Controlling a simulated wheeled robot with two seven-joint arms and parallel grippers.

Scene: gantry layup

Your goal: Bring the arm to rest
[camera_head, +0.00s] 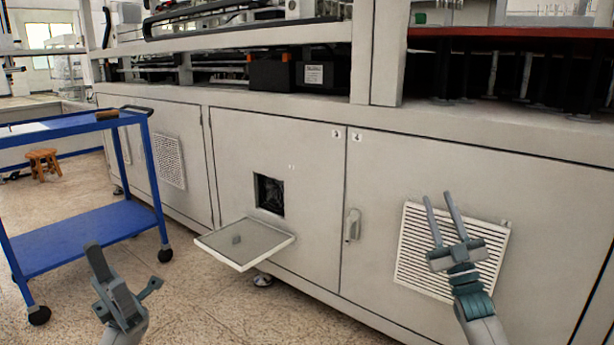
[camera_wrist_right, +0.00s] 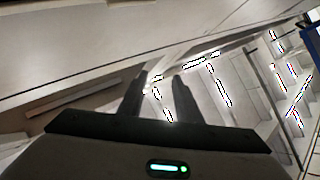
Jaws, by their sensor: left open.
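My left gripper (camera_head: 125,266) is at the lower left of the head view, over the speckled floor and in front of the blue cart. Its fingers are spread and hold nothing. My right gripper (camera_head: 436,197) is at the right of the head view, pointing up in front of the vented cabinet door. Its two fingers are apart with nothing between them. The right wrist view also shows these two dark fingers (camera_wrist_right: 158,92) apart and empty. Neither gripper visibly touches anything.
A blue cart (camera_head: 85,240) stands at the left, with a brown object (camera_head: 108,114) on top. A flap (camera_head: 244,243) hangs open below a square opening (camera_head: 269,194) in the grey cabinet (camera_head: 300,160). A louvred vent (camera_head: 412,262) and handle (camera_head: 352,225) are near my right gripper.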

